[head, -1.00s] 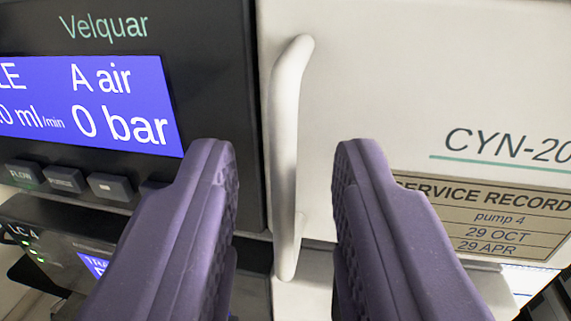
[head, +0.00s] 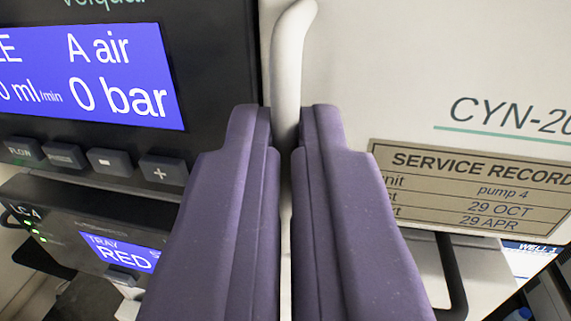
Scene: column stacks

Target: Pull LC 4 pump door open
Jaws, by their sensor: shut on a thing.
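The pump door (head: 390,70) is a pale panel on the right, marked "CYN-20" with a service label (head: 475,190) that reads "pump 4". Its white vertical bar handle (head: 288,60) runs along the door's left edge. My gripper (head: 285,125) is shut on the handle, one purple finger on each side of it. The fingers hide the lower part of the handle. The door looks closed against the dark pump front (head: 215,60).
Left of the door, a blue display (head: 90,75) reads "A air" and "0 bar", above a row of buttons (head: 105,160). Below is a unit marked LC 4 or LC A with a "TRAY RED" screen (head: 122,252). A dark curved bar (head: 452,275) shows under the door at lower right.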

